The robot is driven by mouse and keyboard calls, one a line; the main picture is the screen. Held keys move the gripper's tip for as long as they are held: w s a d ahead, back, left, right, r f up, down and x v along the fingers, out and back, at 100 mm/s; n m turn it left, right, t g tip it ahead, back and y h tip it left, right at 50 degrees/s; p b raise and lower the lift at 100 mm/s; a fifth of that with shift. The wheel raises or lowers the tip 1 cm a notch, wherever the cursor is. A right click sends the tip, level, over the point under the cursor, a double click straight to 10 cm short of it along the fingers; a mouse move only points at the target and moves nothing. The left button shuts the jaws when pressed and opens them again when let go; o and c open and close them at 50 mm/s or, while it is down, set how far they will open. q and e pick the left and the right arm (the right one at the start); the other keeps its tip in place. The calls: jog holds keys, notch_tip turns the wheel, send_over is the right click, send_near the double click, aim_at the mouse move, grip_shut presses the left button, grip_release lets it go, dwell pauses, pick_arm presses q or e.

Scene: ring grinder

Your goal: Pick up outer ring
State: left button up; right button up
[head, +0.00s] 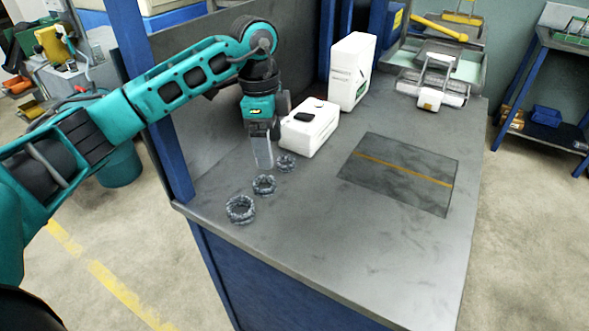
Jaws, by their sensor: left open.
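Three grey metal rings lie in a row on the workbench. The largest ring (240,209) is at the front left, near the bench's corner; it looks like the outer ring. A middle-sized ring (264,184) lies behind it, and the smallest ring (286,162) is farthest back. My left gripper (264,166) points down and is open and empty. It appears above the bench beside the smallest ring and behind the middle one. Its exact height is hard to tell. My right gripper is not in view.
A white box (309,127) lies right of my gripper, and a taller white box (351,72) stands behind. A dark mat (400,173) with a yellow line is on the grey workbench (350,245). A blue post (166,140) rises at the left edge.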

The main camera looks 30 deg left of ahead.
pick_arm(q)
jog(key=w+a+r, duration=0.1)
jog(key=a, duration=0.1)
jog(key=n+y, duration=0.1)
send_over(264, 178)
jog(key=s+d, duration=0.2)
jog(key=f, duration=0.7)
jog(key=shift+w+a+f, duration=0.15)
jog(key=shift+w+a, duration=0.05)
jog(key=shift+s+a+f, duration=0.1)
jog(key=shift+f, duration=1.2)
jog(key=shift+a+f, duration=0.1)
jog(key=shift+f, duration=1.2)
jog(key=c, duration=1.2)
jog(key=shift+r, duration=0.1)
